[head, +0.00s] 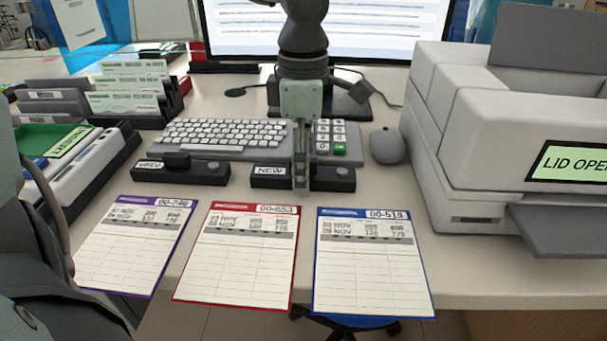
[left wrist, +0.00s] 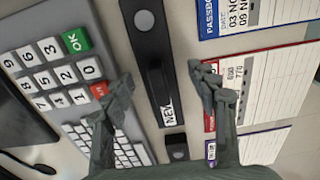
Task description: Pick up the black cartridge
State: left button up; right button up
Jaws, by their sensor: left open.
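A black holder labelled NEW (head: 331,180) lies on the counter in front of the keyboard. It also shows in the left wrist view (left wrist: 143,42), with a grey round knob at one end. A raised black piece (left wrist: 158,78), seemingly the black cartridge, sits along its middle. My left gripper (head: 301,186) points down over the NEW holder. In the left wrist view its fingers (left wrist: 163,84) are open, one on each side of the black piece. I cannot tell whether they touch it. My right gripper is not in view.
A second black holder (head: 206,174), labelled USED, lies to the left. Purple, red (head: 237,260) and blue-edged cards lie in front. Behind are the keyboard (head: 215,150) and mouse (head: 387,146). A grey printer (head: 480,130) marked LID OPEN stands right.

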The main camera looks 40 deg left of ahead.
pick_arm(q)
jog(key=shift+f, duration=0.1)
jog(key=shift+c, duration=0.3)
jog(key=c, duration=1.2)
jog(key=shift+c, duration=0.2)
